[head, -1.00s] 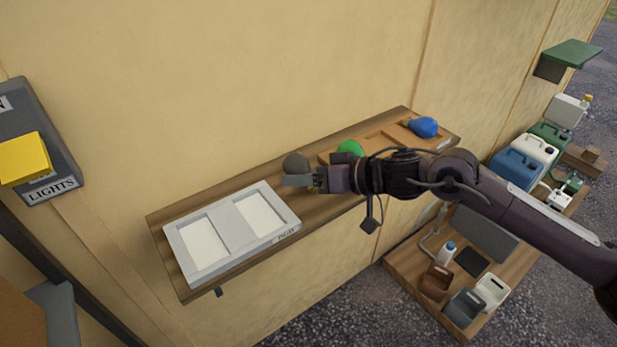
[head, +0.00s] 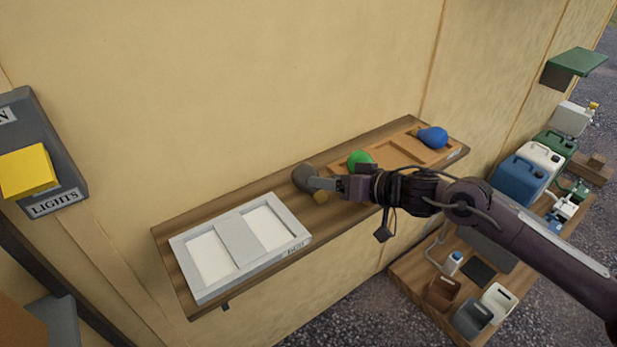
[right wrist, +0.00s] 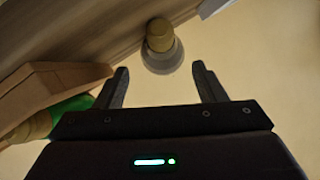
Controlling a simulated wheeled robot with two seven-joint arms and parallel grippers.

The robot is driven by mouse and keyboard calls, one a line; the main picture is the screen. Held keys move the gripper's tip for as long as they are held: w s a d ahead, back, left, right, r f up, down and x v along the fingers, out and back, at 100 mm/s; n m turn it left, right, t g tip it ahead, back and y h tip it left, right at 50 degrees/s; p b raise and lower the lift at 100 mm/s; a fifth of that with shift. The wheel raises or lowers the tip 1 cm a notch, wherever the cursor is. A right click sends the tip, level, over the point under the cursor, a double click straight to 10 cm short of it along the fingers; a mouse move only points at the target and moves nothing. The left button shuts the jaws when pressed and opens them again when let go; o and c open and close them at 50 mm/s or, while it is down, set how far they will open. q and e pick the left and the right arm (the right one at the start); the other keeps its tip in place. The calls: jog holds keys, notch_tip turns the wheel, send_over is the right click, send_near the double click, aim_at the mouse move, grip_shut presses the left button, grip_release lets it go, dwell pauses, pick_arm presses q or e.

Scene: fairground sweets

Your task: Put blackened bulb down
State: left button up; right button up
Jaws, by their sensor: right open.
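The blackened bulb (head: 303,178) is dark grey with a brass-coloured base, at the back of the wooden shelf, right of the white tray. It is tilted, base toward the front. The right wrist view shows the bulb (right wrist: 163,57) just beyond the fingertips, between their lines. My right gripper (head: 318,184) is open, its fingers close to the bulb; in the right wrist view the gripper (right wrist: 160,68) has a gap between its fingers and the bulb. The white tray (head: 240,240) has two pale, empty compartments. My left gripper is not in view.
A wooden tray (head: 408,153) on the shelf (head: 170,240) holds a green bulb (head: 359,159) and a blue bulb (head: 432,137). The wall (head: 250,90) runs close behind. A lower bench (head: 415,268) carries small bins and a bottle. Several canisters stand at the right.

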aim_at(315, 175)
jog(key=p+x, duration=0.1)
jog(key=x, duration=0.1)
jog(key=r+p+x, duration=0.1)
jog(key=x, duration=0.1)
jog(key=shift+w+a+f, duration=0.15)
jog(key=shift+w+a, duration=0.15)
jog(key=shift+a, duration=0.1)
jog(key=shift+w+a+f, duration=0.25)
jog(key=shift+a+f, duration=0.05)
jog(key=shift+a, duration=0.05)
jog(key=c, duration=0.5)
jog(key=shift+c, duration=0.2)
